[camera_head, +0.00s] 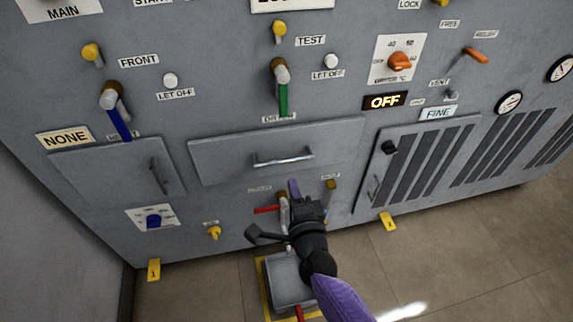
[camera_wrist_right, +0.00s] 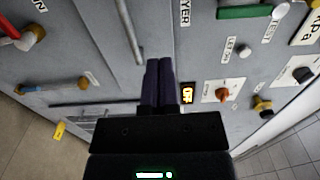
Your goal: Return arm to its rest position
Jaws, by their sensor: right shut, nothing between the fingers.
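My right gripper (camera_head: 294,189) is in front of the lower middle of the grey machine panel (camera_head: 230,222) in the head view, below the wide drawer. Its dark purple fingers are shut together with nothing between them, and they also show in the right wrist view (camera_wrist_right: 158,84). The right forearm comes in from the bottom. A red-handled lever (camera_head: 266,209) shows just left of the gripper; the gripper partly hides the fittings there, and I cannot tell whether it touches any. My left gripper is not in view.
The drawer handle (camera_head: 283,158) sticks out above the gripper. A vented door (camera_head: 430,160) is to its right. A grey floor box (camera_head: 288,283) stands below in a yellow outline. Blue (camera_head: 119,124) and green (camera_head: 283,100) levers stick out higher up. Floor at the right is clear.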

